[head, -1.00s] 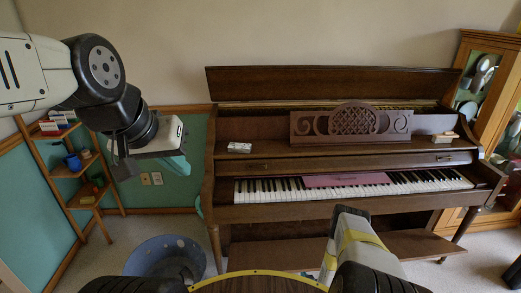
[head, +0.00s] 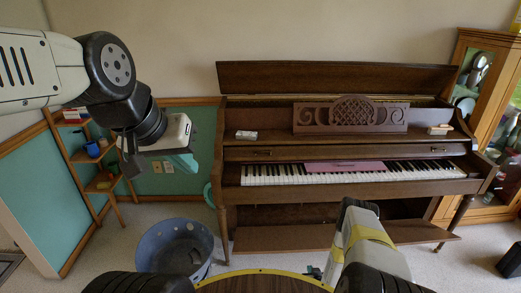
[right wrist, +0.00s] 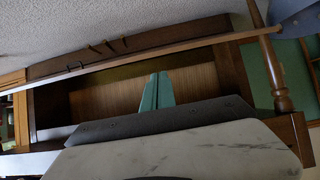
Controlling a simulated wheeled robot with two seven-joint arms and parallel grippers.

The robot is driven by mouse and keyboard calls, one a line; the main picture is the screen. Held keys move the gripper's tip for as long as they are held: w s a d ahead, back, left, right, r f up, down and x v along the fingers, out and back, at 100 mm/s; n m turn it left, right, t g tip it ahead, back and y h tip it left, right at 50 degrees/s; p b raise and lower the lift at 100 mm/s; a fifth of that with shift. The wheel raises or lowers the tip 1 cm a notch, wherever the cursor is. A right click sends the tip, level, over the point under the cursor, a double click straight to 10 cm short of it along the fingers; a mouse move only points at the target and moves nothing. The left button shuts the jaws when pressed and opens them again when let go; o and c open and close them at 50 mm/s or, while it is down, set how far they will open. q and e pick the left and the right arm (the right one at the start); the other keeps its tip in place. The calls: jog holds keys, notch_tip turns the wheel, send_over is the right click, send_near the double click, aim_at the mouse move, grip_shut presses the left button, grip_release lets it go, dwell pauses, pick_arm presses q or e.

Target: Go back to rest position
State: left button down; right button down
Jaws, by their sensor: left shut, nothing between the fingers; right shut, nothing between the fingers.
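My left gripper (head: 186,162) hangs at the end of the left arm, in front of the teal wall panel and left of the piano. Its teal fingers are shut with nothing in them. My right arm rises at the lower middle of the head view, in front of the piano's lower part. My right gripper (right wrist: 157,92) shows in the right wrist view as two teal fingers pressed together, shut and empty.
A blue bin (head: 160,255) stands on the floor left of the piano. A corner shelf (head: 80,157) is at the left and a glass cabinet (head: 462,75) at the right. Small items lie on the piano ledge. Pale floor shows between shelf and bin.

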jog(key=w+d+r+g, duration=0.1)
jog(key=w+d+r, duration=0.1)
jog(key=w+r, duration=0.7)
jog(key=w+d+r, duration=0.2)
jog(key=w+r, duration=0.4)
jog(key=r, duration=0.8)
notch_tip(320, 180, up, 24)
jog(key=a+g, duration=0.1)
jog(key=a, duration=0.1)
jog(key=s+a+r+g, duration=0.1)
jog(key=s+a+r, duration=0.1)
jog(key=s+r, duration=0.6)
jog(key=s+a+r, duration=0.3)
jog(key=s+r, duration=0.3)
jog(key=r, duration=0.4)
jog(key=s+a+r, duration=0.1)
jog(key=s+r, duration=0.1)
jog(key=s, duration=0.6)
jog(key=s+a+r+g+y, duration=0.1)
jog(key=s+a+r, duration=0.1)
jog(key=s, duration=0.6)
jog(key=s+a+r, duration=0.2)
jog(key=s+r, duration=0.1)
jog(key=s, duration=0.5)
jog(key=shift+s+r+g+y, duration=0.3)
jog(key=shift+r+g+y, duration=0.05)
jog(key=shift+g+y, duration=0.05)
